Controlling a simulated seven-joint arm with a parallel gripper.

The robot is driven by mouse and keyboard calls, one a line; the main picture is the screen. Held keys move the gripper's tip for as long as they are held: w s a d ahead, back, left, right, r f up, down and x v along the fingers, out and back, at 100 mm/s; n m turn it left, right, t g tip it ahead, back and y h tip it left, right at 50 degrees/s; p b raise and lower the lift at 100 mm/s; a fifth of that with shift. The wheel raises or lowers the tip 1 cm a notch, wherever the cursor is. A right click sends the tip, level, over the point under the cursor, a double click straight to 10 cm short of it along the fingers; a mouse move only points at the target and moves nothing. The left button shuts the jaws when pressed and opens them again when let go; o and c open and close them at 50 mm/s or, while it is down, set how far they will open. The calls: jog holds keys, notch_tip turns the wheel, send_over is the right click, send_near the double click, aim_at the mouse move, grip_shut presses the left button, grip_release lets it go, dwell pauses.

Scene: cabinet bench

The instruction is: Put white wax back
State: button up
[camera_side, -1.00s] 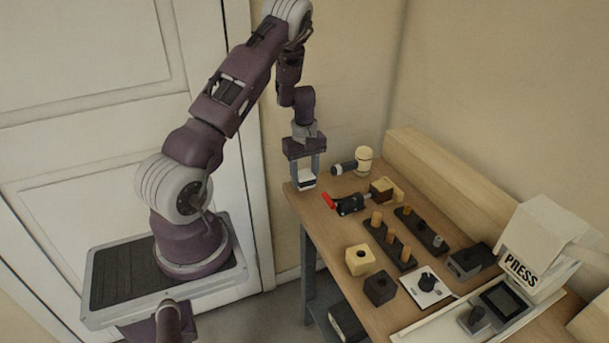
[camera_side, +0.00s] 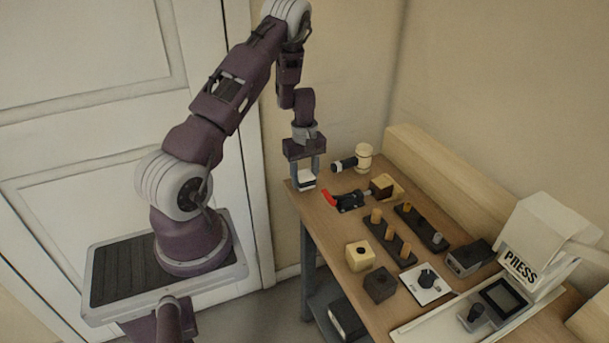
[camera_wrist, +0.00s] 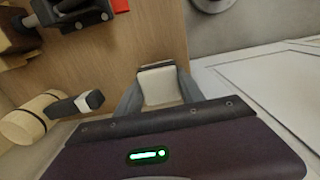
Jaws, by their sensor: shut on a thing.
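The white wax (camera_side: 306,179) is a small white block between the fingers of my gripper (camera_side: 305,176), at the far left corner of the bench in the side view. In the wrist view the wax (camera_wrist: 160,86) sits between the two grey fingers of my gripper (camera_wrist: 158,92), with the wooden bench top behind it. My gripper is shut on it and points down. I cannot tell whether the underside of the wax touches the bench.
The red-handled clamp (camera_side: 349,200) and the mallet (camera_side: 353,161) lie close to the right of my gripper. Peg racks (camera_side: 391,243), a yellow block (camera_side: 360,256), a dark block (camera_side: 380,285) and the PRESS box (camera_side: 535,245) stand farther along the bench (camera_side: 325,232).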

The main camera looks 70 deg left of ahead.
jog(key=shift+f, duration=0.3)
jog(key=o, duration=1.6)
jog(key=shift+c, duration=0.2)
jog(key=shift+r, duration=3.5)
